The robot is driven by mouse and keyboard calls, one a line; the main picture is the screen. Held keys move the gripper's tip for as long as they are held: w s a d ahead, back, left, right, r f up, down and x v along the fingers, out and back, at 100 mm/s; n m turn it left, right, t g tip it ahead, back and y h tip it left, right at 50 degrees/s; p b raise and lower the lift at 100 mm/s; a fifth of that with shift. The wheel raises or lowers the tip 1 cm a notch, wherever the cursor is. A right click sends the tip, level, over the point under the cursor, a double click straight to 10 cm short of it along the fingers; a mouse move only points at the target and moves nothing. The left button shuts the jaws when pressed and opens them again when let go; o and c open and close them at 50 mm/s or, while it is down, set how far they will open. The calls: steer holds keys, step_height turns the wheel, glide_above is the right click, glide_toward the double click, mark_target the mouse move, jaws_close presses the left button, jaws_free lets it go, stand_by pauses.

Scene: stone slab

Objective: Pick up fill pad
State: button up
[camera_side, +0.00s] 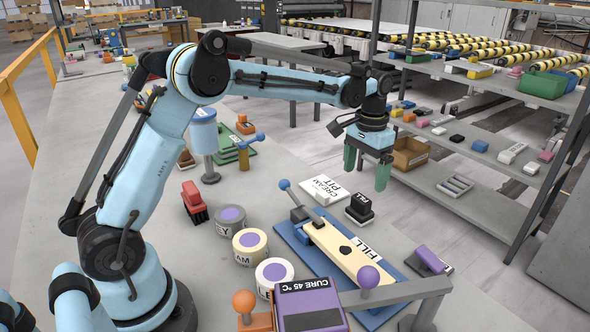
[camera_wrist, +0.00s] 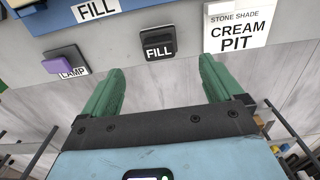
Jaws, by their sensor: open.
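The fill pad is a small black block with a white FILL label (camera_side: 360,208). It stands on the grey slab to the right of the cream pit card. In the wrist view the fill pad (camera_wrist: 158,47) lies beyond and between my two green fingers. My gripper (camera_side: 367,176) is open and empty, pointing down above the slab close to the fill pad. In the wrist view my gripper's fingertips (camera_wrist: 160,75) are spread wide apart, with neither touching the pad.
The white CREAM PIT card (camera_side: 323,190) lies beside the pad, near one finger. A blue board with a cream FILL strip (camera_side: 345,250) and a lever is in front. A purple lamp block (camera_side: 430,260) stands at right. Tins (camera_side: 250,247) stand at left. Shelves (camera_side: 470,140) rise behind.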

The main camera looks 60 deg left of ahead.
mark_target(362, 198)
step_height(362, 198, down, 10)
steer(key=shift+d+f, duration=0.1)
steer(key=shift+f, duration=0.1)
steer(key=c, duration=1.2)
steer(key=shift+r, duration=0.15)
step_height(362, 198, up, 4)
steer(key=shift+r, duration=0.1)
steer(key=s+d+r, duration=0.5)
steer(key=d+r, duration=0.1)
steer(key=d, duration=0.4)
steer(key=shift+s+d+r, duration=0.15)
steer(key=shift+s+r, duration=0.1)
steer(key=shift+r, duration=0.05)
steer(key=o, duration=0.4)
steer(key=shift+c, duration=1.1)
